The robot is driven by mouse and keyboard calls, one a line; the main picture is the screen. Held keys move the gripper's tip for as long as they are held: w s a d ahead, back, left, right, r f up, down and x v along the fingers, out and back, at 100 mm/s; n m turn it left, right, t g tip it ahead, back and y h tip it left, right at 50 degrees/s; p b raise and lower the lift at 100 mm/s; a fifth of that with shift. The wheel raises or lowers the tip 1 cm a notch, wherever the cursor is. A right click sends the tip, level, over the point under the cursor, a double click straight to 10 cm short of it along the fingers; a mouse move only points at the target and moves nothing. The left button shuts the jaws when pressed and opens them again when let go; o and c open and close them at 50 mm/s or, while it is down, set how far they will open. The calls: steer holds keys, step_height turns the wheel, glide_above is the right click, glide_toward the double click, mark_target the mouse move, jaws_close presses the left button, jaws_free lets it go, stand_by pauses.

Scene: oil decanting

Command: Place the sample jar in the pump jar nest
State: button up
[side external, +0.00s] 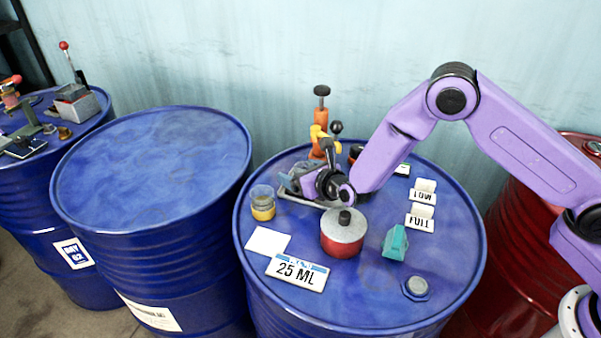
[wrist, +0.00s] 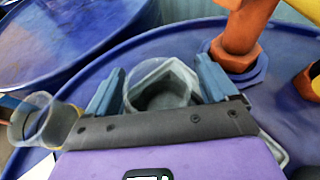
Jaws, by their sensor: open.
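In the wrist view my gripper's (wrist: 160,88) two blue-grey fingers are open, one on each side of a clear round jar (wrist: 158,96). The jar stands upright in or on a pale square-edged holder; I cannot tell whether the fingers touch it. Another clear jar with amber contents (side external: 262,204) stands left of the tray and also shows at the wrist view's left edge. I cannot tell which jar is the sample jar. My wrist hides much of the tray.
A red pot with a black knob (side external: 343,234) stands close in front of my wrist. The drum's front is mostly clear.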

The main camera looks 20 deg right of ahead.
steer(key=shift+s+r, duration=0.2)
steer(key=shift+s, duration=0.1)
steer(key=shift+v, duration=1.1)
steer(key=shift+r, duration=3.55)
steer(key=shift+s, duration=0.1)
